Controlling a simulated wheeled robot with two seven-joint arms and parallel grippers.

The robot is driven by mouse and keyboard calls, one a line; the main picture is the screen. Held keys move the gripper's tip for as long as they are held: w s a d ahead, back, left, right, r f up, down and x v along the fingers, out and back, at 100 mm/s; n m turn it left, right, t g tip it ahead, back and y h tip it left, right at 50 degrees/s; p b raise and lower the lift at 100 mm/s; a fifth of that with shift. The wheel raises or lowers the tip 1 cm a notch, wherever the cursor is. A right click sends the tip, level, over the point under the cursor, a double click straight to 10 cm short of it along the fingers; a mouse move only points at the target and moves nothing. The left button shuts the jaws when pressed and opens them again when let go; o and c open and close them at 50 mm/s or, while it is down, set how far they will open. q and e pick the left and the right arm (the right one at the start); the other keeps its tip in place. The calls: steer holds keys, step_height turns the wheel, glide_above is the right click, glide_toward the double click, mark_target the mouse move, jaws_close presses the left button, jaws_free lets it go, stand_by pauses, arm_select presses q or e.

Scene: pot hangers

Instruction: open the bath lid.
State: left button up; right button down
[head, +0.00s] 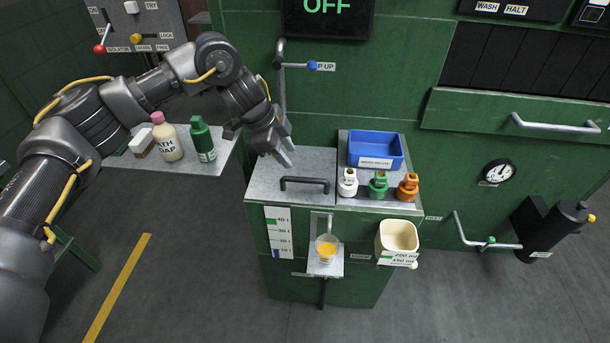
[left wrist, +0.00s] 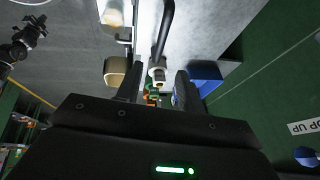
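The bath lid (head: 258,187) is a flat grey metal plate on top of the green cabinet, lying shut. Its black bar handle (head: 304,182) runs left to right near the front edge; it also shows in the left wrist view (left wrist: 164,35). My left gripper (head: 287,157) is over the lid, just behind and left of the handle, pointing down and right. In the left wrist view its two dark fingers (left wrist: 157,88) are apart with nothing held between them. A dark jointed shape (left wrist: 22,40) at that view's left edge looks like my right arm; its fingers are too small to read.
Right of the lid stand a blue tray (head: 374,145) and white, green and orange pump heads (head: 378,184). A cup of orange liquid (head: 326,249) and a cream tub (head: 398,236) are at the cabinet front. A bottle shelf (head: 205,163) is left; a lever (head: 282,85) rises behind.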

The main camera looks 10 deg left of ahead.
mark_target(307, 179)
arm_select(q)
steer(key=p+x, duration=0.1)
steer(key=x, duration=1)
steer(key=shift+a, duration=0.1)
jaws_close()
